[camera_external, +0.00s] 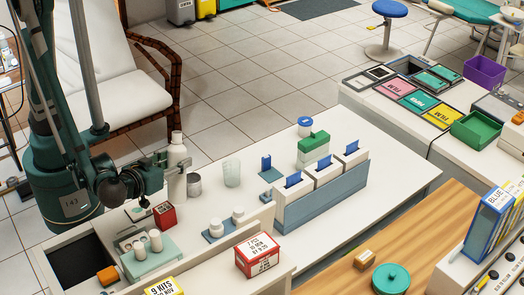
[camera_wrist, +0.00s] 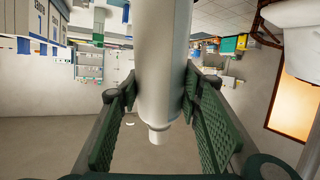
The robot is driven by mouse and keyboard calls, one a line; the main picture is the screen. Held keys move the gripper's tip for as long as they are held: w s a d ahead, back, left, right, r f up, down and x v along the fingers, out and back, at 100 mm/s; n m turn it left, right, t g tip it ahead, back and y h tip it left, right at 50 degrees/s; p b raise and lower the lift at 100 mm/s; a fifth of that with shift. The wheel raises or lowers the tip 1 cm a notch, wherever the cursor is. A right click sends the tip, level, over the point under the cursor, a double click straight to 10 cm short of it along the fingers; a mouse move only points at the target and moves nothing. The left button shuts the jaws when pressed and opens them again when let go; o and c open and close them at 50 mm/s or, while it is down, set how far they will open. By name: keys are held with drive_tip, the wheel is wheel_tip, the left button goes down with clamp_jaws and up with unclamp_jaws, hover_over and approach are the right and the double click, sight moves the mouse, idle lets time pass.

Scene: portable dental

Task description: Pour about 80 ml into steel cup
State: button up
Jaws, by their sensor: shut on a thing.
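A white bottle (camera_external: 177,158) with a narrow capped top stands upright in the external view. My gripper (camera_external: 163,162) is shut around its body from the left. In the wrist view the bottle (camera_wrist: 163,60) fills the middle, its narrow end toward the bottom, with green finger pads of my gripper (camera_wrist: 160,95) on both sides. The steel cup (camera_external: 194,185) is a small grey cylinder just right of the bottle's lower part. I cannot tell whether the bottle's base touches the counter. The cup's inside is too small to read.
A clear beaker (camera_external: 232,173) stands right of the cup. A red box (camera_external: 164,214) and a blue tray with white jars (camera_external: 222,229) are in front. Blue-and-white bins (camera_external: 320,187) stand farther right. The counter behind the beaker is clear.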

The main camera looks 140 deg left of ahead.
drive_tip(key=shift+f+g+y+b, duration=0.1)
drive_tip(key=shift+g+y+b, duration=0.55)
drive_tip(key=shift+b, duration=0.85)
drive_tip(key=shift+m+g+y, duration=0.25)
drive_tip(key=shift+m+y, duration=0.15)
drive_tip(key=shift+y, duration=0.55)
drive_tip(key=shift+s+a+f+b, duration=0.1)
drive_tip(key=shift+f+b, duration=2)
drive_tip(key=shift+b, duration=0.8)
drive_tip(key=shift+r, duration=0.1)
